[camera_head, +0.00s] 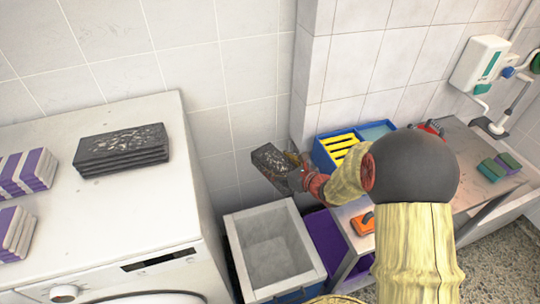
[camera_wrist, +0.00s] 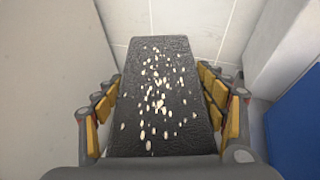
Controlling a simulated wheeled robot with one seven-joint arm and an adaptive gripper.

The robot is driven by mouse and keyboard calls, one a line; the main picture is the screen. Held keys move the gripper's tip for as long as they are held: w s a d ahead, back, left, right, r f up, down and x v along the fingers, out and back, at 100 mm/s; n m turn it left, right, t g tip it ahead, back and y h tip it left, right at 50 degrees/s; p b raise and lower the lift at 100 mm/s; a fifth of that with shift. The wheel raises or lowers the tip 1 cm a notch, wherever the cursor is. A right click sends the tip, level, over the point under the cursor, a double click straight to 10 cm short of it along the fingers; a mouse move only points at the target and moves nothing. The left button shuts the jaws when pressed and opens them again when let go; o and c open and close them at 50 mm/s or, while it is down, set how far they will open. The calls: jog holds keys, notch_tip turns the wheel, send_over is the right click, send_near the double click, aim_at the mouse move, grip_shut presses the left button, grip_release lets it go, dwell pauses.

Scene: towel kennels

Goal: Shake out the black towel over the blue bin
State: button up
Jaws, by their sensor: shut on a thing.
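My gripper (camera_head: 293,177) is shut on a black towel (camera_head: 270,160), folded into a flat slab. It holds the towel in the air near the tiled wall, above the back of a bin in the head view. In the wrist view the towel (camera_wrist: 160,70) lies between the fingers, its upper face covered with many pale flecks. The bin (camera_head: 235,250) has a broad pale grey rim and a grey inside; blue shows low on its outer side (camera_head: 300,296). No flecks can be made out inside the bin.
A white washing machine (camera_head: 120,220) at left carries a speckled black folded stack (camera_head: 122,150) and purple-and-white folded towels (camera_head: 30,170). A purple bin (camera_head: 325,240) stands right of the pale-rimmed bin. The metal bench (camera_head: 462,150) holds a blue tray (camera_head: 325,157) and an orange tool (camera_head: 362,223).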

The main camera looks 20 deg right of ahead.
jog(key=f, duration=0.2)
jog(key=s+d+f+y, duration=0.1)
jog(key=shift+f+n+g+b, duration=0.3)
jog(key=shift+n, duration=0.1)
jog(key=s+a+f+n+g+y+b, duration=0.4)
jog(key=s+a+f+n+y, duration=0.2)
jog(key=s+n, duration=0.1)
jog(key=shift+s+a+f+g, duration=0.15)
jog(key=shift+s+f+g, duration=0.25)
jog(key=shift+s, duration=0.45)
